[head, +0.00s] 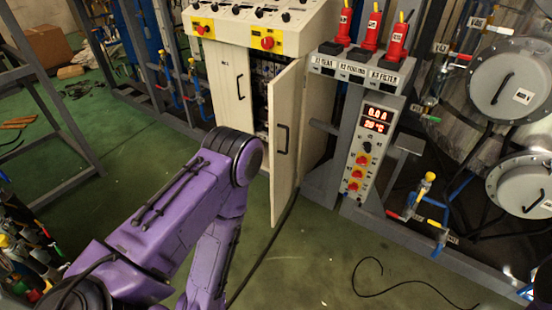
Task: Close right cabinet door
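The cream control cabinet (223,92) stands at the top middle. Its right door (290,125) is open and swings out toward me, with a dark vertical handle (282,138) on the face turned to me. A dark gap with components inside shows between the door and the cabinet. The left door (228,78) looks shut and has its own dark handle (240,87). My purple left arm reaches in from the lower left. Its elbow is left of the open door's lower part, and its forearm drops out of the bottom edge. Neither gripper shows.
A grey control stand (363,145) with a red display and red-topped switches stands right of the door. Pipes and valves (428,185) and round metal vessels (510,80) fill the right. Black cables lie on the green floor (310,260), which is otherwise clear in front.

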